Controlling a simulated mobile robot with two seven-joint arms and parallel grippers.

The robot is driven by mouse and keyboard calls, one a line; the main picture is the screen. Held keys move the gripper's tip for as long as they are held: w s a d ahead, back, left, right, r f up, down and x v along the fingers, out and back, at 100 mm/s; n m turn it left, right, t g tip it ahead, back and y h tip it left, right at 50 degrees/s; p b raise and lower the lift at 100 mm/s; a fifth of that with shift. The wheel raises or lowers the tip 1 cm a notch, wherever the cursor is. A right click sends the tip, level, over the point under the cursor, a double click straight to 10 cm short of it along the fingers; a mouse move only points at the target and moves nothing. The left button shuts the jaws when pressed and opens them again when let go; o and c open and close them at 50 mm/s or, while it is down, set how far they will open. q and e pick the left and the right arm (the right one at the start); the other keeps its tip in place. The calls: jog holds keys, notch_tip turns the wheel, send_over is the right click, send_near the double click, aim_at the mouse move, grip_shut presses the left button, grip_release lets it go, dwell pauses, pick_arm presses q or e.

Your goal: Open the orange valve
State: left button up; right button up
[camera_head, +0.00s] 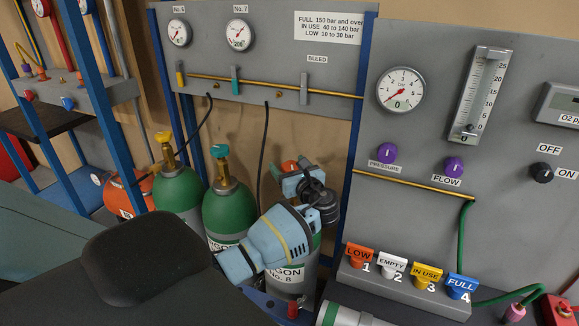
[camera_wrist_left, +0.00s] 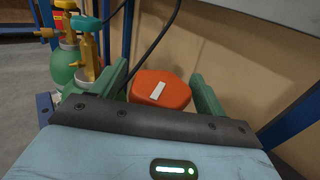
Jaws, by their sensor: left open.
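The orange valve (camera_wrist_left: 160,90) is a rounded orange knob with a small white strip on its face. In the left wrist view it sits between the two green fingers of my left gripper (camera_wrist_left: 165,88), which are open to either side of it. I cannot tell whether they touch it. In the head view only a bit of the orange valve (camera_head: 290,166) shows past my left gripper (camera_head: 304,172), above the cylinder labelled No. 8 (camera_head: 291,277). My light blue left wrist hides much of that cylinder's top. My right gripper is not in view.
Green cylinders with a yellow valve (camera_head: 164,137) and a teal valve (camera_head: 220,151) stand to the left. A black hose (camera_head: 265,140) hangs behind. A blue post (camera_head: 355,130) is close to the right. The grey gauge panel (camera_head: 480,150) and a rack of coloured tags (camera_head: 405,285) lie right.

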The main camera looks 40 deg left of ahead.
pick_arm(q)
jog(key=v, duration=0.7)
jog(key=shift+d, duration=0.4)
jog(key=shift+s, duration=0.1)
